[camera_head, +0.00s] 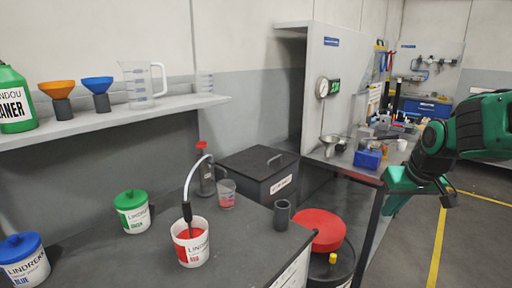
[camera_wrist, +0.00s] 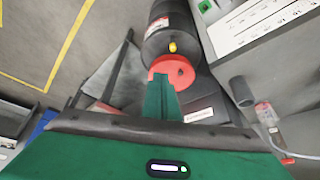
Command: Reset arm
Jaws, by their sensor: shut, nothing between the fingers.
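My green gripper (camera_head: 393,206) is at the right in the head view, held in the air on the extended arm, beside the front edge of the workbench. It also shows in the wrist view (camera_wrist: 161,95), where its green fingers are together and hold nothing. In that view the fingers point toward a red round piece (camera_wrist: 172,72) on a black drum (camera_wrist: 167,35); the gap between them cannot be judged. In the head view the red piece (camera_head: 318,229) lies left of and below my gripper.
A dark counter (camera_head: 110,250) at left holds a red-labelled tub (camera_head: 191,248), a green-lidded tub (camera_head: 133,217), a blue-lidded tub (camera_head: 25,265), a beaker (camera_head: 226,198) and a grey cylinder (camera_head: 282,214). A cluttered workbench (camera_head: 340,170) stands behind. Floor at the right is open.

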